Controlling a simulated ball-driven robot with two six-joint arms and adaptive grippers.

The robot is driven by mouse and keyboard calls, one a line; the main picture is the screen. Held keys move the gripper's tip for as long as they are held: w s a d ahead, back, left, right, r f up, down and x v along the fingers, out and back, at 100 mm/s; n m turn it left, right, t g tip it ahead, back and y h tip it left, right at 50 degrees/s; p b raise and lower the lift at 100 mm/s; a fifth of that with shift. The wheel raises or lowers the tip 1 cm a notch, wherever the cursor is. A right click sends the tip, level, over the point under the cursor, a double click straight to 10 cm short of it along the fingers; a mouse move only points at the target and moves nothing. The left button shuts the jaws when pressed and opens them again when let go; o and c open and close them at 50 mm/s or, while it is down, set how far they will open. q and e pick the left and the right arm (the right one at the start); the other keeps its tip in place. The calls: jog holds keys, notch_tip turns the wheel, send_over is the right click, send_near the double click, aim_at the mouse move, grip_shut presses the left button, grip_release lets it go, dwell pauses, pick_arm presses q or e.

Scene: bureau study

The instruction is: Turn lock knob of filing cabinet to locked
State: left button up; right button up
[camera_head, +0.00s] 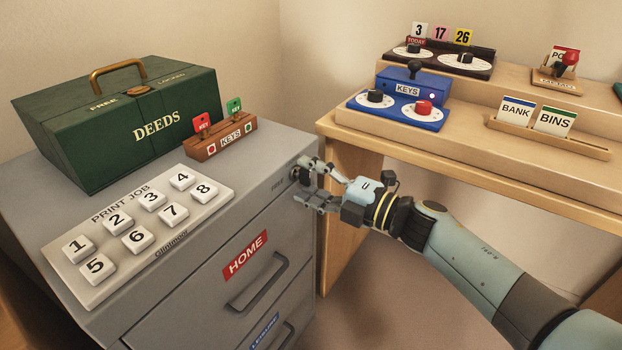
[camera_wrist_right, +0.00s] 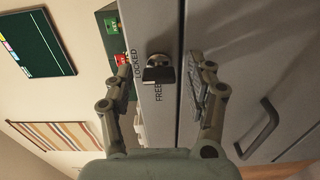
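The grey filing cabinet (camera_head: 205,285) stands at the left in the head view. Its dark lock knob (camera_wrist_right: 158,72) is on the upper front, beside the words LOCKED and FREE, in the right wrist view. I cannot tell for sure which word the knob points to. My right gripper (camera_head: 301,180) is at the cabinet's upper right front corner in the head view. In the right wrist view its open fingers (camera_wrist_right: 165,72) stand on either side of the knob, apart from it. My left gripper is not in view.
On the cabinet top are a green DEEDS box (camera_head: 110,150), a white PRINT JOB keypad (camera_head: 140,222) and a wooden KEYS holder (camera_head: 220,143). A wooden desk (camera_head: 450,165) with a blue KEYS panel (camera_head: 425,85) stands close to the right of the cabinet.

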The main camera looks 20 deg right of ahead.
jog(key=shift+s, duration=0.1)
jog(key=v, duration=1.2)
